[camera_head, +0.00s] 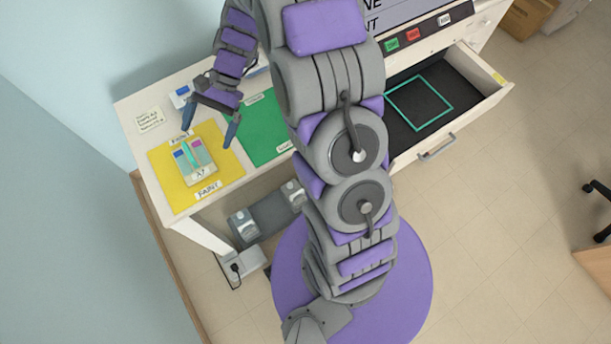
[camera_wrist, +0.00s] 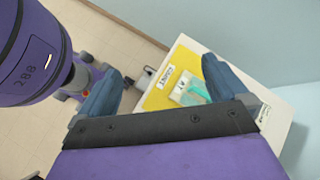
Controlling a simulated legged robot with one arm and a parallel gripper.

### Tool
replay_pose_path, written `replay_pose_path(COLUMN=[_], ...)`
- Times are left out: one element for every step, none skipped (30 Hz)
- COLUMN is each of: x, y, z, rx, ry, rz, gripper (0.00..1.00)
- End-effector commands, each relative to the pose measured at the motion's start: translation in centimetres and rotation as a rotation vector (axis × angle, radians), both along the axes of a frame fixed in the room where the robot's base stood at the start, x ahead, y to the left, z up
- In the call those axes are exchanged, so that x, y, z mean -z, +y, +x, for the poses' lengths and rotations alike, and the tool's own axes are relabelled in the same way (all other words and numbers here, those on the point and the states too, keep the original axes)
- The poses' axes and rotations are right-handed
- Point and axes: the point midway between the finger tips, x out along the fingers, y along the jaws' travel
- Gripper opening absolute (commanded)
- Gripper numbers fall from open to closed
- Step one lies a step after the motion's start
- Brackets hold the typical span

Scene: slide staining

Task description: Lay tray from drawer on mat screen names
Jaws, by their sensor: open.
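A small pale tray (camera_head: 194,163) with coloured slides and a label reading A7 lies on the yellow mat (camera_head: 226,152), which bears FAINT labels. It also shows in the wrist view (camera_wrist: 187,96) on the same yellow mat (camera_wrist: 160,97). My gripper (camera_head: 210,135) is open and empty, above the mat's far part and apart from the tray. The drawer (camera_head: 463,90) at the right is pulled out, with a teal square outline on its dark floor and no tray in it. The screen (camera_head: 415,12) is partly hidden by my arm; only letters ending in NE and NT show.
A green mat (camera_head: 258,128) lies right of the yellow one, partly behind my arm. Red, green and white tags (camera_head: 414,35) sit below the screen. A note card (camera_head: 150,119) lies at the table's left. A chair (camera_head: 598,205) stands far right.

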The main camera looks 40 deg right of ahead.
Motion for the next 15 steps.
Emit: replay_pose_path(x=[-1.3,-1.9,-2.6,-3.1,-3.6,-4.3,-4.8,-5.2,-5.8,-6.2,-6.6,-7.1,-7.4,-7.8,-8.2], y=[0.1,0.1,0.1,0.0,0.0,-0.2,-0.2,-0.3,-0.5,-0.6,-0.8,-1.0,-1.2,-1.4,-1.7], z=[-1.2,-1.9,-2.9,-3.7,-4.5,-5.5,-6.3,-7.1,-8.1,-9.0,-9.8,-10.8,-11.5,-12.3,-13.4], rx=[-0.039,-0.063,-0.095,-0.119,-0.142,-0.174,-0.197,-0.222,-0.253,-0.275,-0.299,-0.330,-0.353,-0.376,-0.406], ry=[-0.030,-0.044,-0.063,-0.075,-0.089,-0.108,-0.122,-0.137,-0.155,-0.166,-0.180,-0.200,-0.212,-0.227,-0.242], rz=[-0.021,-0.034,-0.052,-0.065,-0.078,-0.097,-0.109,-0.123,-0.142,-0.154,-0.169,-0.188,-0.202,-0.217,-0.234], gripper=[1.00,1.00,1.00,1.00,1.00,1.00,1.00,1.00,1.00,1.00,1.00,1.00,1.00,1.00,1.00])
